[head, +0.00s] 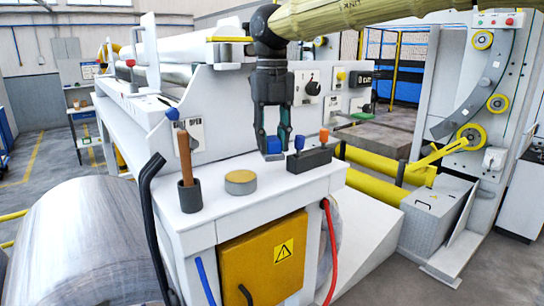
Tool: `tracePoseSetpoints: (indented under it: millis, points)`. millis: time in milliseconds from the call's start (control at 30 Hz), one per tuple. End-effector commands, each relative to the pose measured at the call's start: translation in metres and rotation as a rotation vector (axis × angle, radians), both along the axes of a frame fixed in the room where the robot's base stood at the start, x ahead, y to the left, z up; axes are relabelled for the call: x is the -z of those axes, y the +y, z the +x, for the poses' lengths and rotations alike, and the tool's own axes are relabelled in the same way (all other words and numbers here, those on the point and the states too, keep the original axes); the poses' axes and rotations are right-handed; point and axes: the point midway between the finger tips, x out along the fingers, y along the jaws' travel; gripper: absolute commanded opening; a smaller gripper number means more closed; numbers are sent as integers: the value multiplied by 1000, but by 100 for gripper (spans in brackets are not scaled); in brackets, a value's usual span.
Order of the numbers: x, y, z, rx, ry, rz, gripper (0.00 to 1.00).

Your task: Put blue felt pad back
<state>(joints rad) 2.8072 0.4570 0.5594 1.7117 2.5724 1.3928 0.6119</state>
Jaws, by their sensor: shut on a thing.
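My gripper (272,152) points down over the white worktop in the middle of the head view. Its dark fingers are shut on a small blue felt pad (274,145). The pad is partly hidden by the fingers. They are close to the worktop, and I cannot tell whether the pad touches it. Just to the right is a dark rack (309,160) with a blue-topped piece (299,143) and an orange-topped piece (324,135) standing on it.
A round tan-topped tin (240,183) and a dark cup (190,195) holding a brown handle (184,155) stand to the left on the white worktop (262,202). A black curved bar (150,200) rises at its left edge. The machine's panel (225,110) stands behind.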

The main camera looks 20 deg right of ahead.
Motion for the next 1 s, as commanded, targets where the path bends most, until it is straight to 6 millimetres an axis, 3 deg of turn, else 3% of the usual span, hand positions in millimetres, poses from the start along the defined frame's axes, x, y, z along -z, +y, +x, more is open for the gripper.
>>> tracePoseSetpoints:
  millis: [500, 733, 767, 800, 867, 1000]
  points:
    - [46, -3, 0, 5, 3, -1, 11]
    - [51, -3, 0, 5, 2, -1, 8]
    - [52, -3, 0, 6, 2, -1, 33]
    - [52, -3, 0, 6, 3, -1, 41]
    - [51, -3, 0, 6, 2, -1, 51]
    - [51, -3, 0, 5, 2, 0, 51]
